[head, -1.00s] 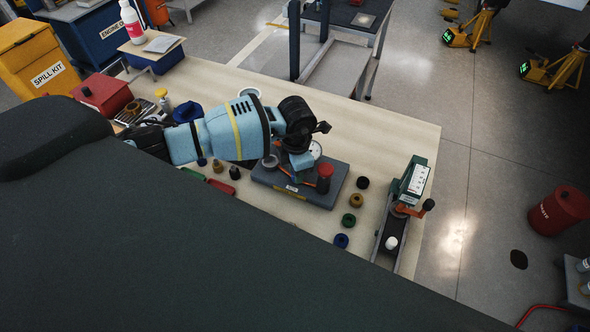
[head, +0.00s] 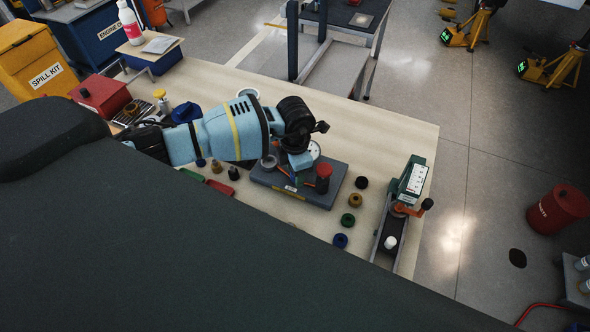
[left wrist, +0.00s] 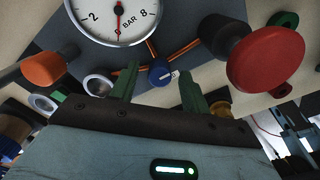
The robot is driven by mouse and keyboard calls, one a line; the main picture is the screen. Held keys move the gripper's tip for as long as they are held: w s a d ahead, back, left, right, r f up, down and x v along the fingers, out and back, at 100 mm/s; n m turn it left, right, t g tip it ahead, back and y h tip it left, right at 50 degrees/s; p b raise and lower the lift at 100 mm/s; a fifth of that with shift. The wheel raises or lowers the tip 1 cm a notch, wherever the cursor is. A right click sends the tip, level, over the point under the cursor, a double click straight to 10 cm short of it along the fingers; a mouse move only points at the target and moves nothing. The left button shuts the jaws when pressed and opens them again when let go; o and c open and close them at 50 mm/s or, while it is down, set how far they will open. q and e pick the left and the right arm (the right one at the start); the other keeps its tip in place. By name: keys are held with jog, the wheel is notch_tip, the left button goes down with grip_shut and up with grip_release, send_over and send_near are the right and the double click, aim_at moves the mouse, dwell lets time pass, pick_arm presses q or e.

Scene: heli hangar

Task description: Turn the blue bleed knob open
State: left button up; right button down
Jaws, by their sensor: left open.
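The blue bleed knob (left wrist: 160,72) shows in the left wrist view as a small round knob with a white mark, below the pressure gauge (left wrist: 112,14). My left gripper (left wrist: 160,84) has its two green fingers apart, one on each side of the knob as seen in this view. I cannot tell whether either finger touches it. In the head view my left gripper (head: 297,158) is over the grey test unit (head: 318,196), and hides the knob there. The gauge needle points near the zero end of its scale. My right gripper is not in view.
A red mushroom-shaped button (left wrist: 270,62) stands right of the knob, and an orange knob (left wrist: 44,68) stands left. In the head view several loose caps, including a green one (head: 347,219), lie right of the unit. A dark narrow fixture (head: 390,236) stands near the right edge.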

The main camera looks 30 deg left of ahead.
pick_arm(q)
notch_tip(320, 180, up, 7)
jog(key=shift+f, duration=0.1)
jog(key=shift+r, duration=0.45)
dwell(0.4)
